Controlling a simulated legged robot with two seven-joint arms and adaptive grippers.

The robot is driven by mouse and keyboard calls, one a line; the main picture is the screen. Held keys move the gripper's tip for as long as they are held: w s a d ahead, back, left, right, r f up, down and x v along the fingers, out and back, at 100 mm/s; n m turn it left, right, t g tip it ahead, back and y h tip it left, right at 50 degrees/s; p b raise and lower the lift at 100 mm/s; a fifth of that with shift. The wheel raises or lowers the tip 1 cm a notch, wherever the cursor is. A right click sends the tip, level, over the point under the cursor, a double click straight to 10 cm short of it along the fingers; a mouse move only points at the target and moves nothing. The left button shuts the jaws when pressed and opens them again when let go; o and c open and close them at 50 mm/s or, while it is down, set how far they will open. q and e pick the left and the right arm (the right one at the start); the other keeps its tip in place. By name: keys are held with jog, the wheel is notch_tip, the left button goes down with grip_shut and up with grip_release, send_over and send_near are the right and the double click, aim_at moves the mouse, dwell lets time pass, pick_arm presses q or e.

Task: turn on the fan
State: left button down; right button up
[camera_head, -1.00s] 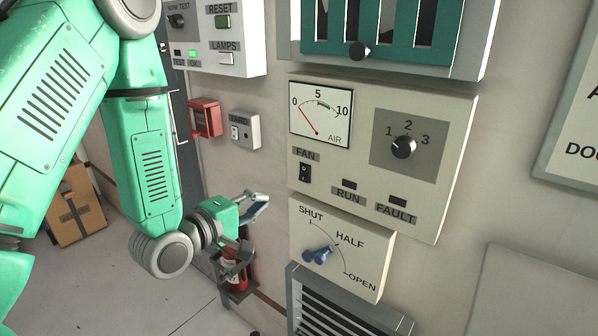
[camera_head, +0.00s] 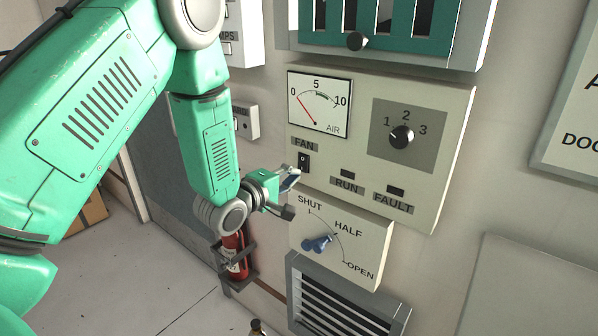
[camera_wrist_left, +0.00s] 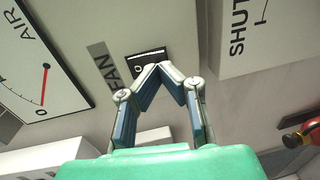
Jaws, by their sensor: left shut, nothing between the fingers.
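The fan switch (camera_head: 304,163) is a small black rocker under the FAN label (camera_head: 304,145) on the beige control panel (camera_head: 370,95). In the left wrist view the switch (camera_wrist_left: 148,56) shows just beyond my fingertips, partly covered by them. My left gripper (camera_head: 294,174) is shut and empty, its tips at or very near the switch's lower part; I cannot tell if they touch. It also shows in the left wrist view (camera_wrist_left: 160,70). The RUN (camera_head: 348,174) and FAULT (camera_head: 396,190) lamps are dark. The air gauge (camera_head: 319,103) needle points near 0. My right gripper is not in view.
Below are the SHUT-HALF-OPEN panel with its blue handle (camera_head: 317,243) and a louvred vent (camera_head: 345,300). A 1-2-3 knob (camera_head: 401,137) sits right of the gauge. A red extinguisher (camera_head: 235,255) hangs below my left wrist. Floor at lower left is open.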

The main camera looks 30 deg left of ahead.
aim_at(303, 164)
pick_arm(q)
jog(key=shift+w+f, duration=0.15)
jog(key=shift+w, duration=0.85)
jog(key=shift+w+a+f, duration=0.15)
jog(key=shift+w+a, duration=0.1)
jog(key=shift+a, duration=0.05)
jog(key=shift+w+d+f+b, duration=0.15)
jog(key=shift+d+b, duration=0.05)
jog(key=shift+b, duration=0.3)
jog(key=shift+d, duration=0.1)
